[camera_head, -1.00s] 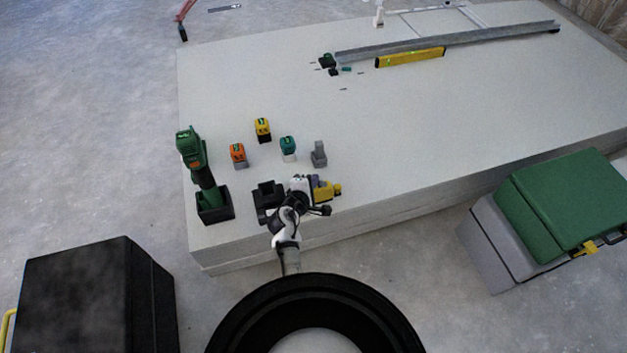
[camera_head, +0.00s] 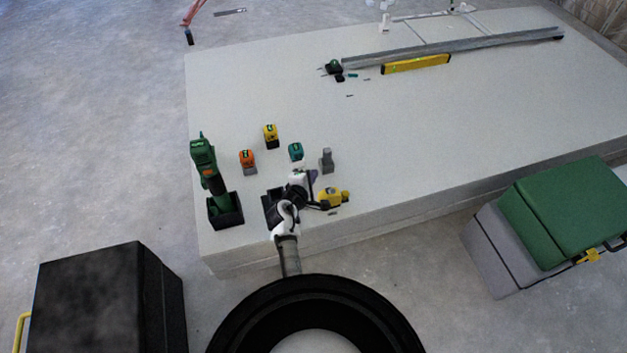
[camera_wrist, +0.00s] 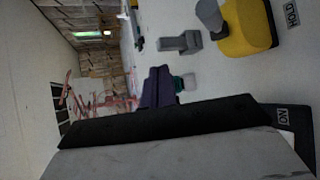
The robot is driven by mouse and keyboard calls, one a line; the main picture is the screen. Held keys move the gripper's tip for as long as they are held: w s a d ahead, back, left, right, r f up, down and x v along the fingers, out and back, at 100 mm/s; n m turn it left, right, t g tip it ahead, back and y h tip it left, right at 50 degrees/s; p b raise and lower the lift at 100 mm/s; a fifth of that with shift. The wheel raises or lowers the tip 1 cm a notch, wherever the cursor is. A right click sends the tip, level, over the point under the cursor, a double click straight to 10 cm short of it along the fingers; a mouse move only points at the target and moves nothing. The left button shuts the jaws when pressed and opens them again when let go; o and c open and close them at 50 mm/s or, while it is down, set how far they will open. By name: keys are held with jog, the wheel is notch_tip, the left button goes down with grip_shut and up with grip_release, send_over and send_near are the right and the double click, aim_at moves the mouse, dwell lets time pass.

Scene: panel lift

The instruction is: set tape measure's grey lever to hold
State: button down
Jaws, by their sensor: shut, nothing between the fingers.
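The yellow tape measure (camera_head: 330,196) sits near the front edge of the white slab. In the wrist view its yellow body (camera_wrist: 246,28) is at the top right, cut off by the frame. The grey lever (camera_wrist: 210,15) sticks out from the body there. A HOLD label (camera_wrist: 291,14) lies beside the body. My gripper (camera_head: 312,176) is just behind and left of the tape measure in the head view. Its purple fingers show in the wrist view (camera_wrist: 158,88), shut, empty and apart from the lever. Which setting the lever is in cannot be told.
A grey tool (camera_head: 327,160), a teal one (camera_head: 296,152) and a green drill (camera_head: 206,165) stand close by. The slab's middle is clear.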

jog(key=s+a+f+b, duration=0.2)
jog(key=s+a+f, duration=0.1)
jog(key=s, duration=0.5)
jog(key=shift+a+f+b, duration=0.3)
jog(key=shift+a+f, duration=0.05)
jog(key=shift+f, duration=0.5)
